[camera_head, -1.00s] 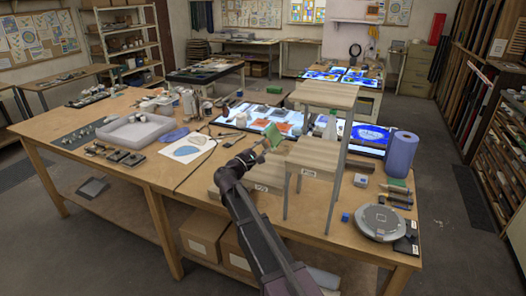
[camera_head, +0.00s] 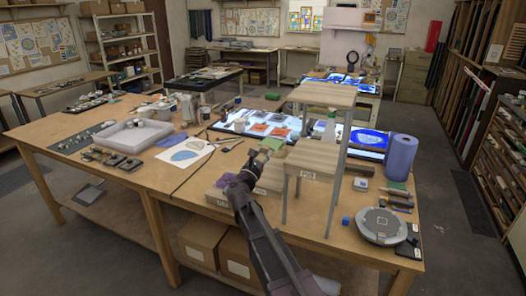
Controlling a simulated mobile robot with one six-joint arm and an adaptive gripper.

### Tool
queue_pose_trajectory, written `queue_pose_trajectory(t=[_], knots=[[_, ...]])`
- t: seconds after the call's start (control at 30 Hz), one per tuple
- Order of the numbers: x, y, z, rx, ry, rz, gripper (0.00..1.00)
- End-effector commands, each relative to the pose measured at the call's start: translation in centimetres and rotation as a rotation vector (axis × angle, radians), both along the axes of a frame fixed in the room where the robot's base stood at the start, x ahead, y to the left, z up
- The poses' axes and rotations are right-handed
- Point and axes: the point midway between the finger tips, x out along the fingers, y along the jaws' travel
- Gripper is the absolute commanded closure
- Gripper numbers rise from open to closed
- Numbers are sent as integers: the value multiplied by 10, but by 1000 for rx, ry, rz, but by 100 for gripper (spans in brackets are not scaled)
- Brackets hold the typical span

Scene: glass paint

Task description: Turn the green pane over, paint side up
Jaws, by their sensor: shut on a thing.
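The green pane (camera_head: 273,143) is small in the head view, at the end of my arm near the front edge of the lit panel. My gripper (camera_head: 264,151) is shut on it. The pane appears nearly flat, and I cannot tell whether it touches what is below. Which side carries the paint is too small to make out. My wrist hides part of the pane's near side.
The light panel (camera_head: 233,120) holds several orange and grey panes. A wooden stepped stand (camera_head: 318,160) with metal legs rises just right of my gripper. A blue roll (camera_head: 400,158) and a round grey device (camera_head: 380,226) stand farther right.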

Motion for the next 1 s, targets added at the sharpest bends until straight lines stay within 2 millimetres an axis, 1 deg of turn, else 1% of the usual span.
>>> queue_pose_trajectory(t=[0.27, 0.3, 0.33, 0.57, 0.8, 1.0], knots=[[-2, -1, -9, -98, 117, 14, 100], [-1, -1, -17, -100, 120, 14, 100], [-1, -1, -21, -99, 119, 14, 100], [-1, -1, -40, -98, 117, 14, 100], [-1, -1, -64, -96, 117, 13, 100], [-1, -1, -79, -96, 115, 13, 100]])
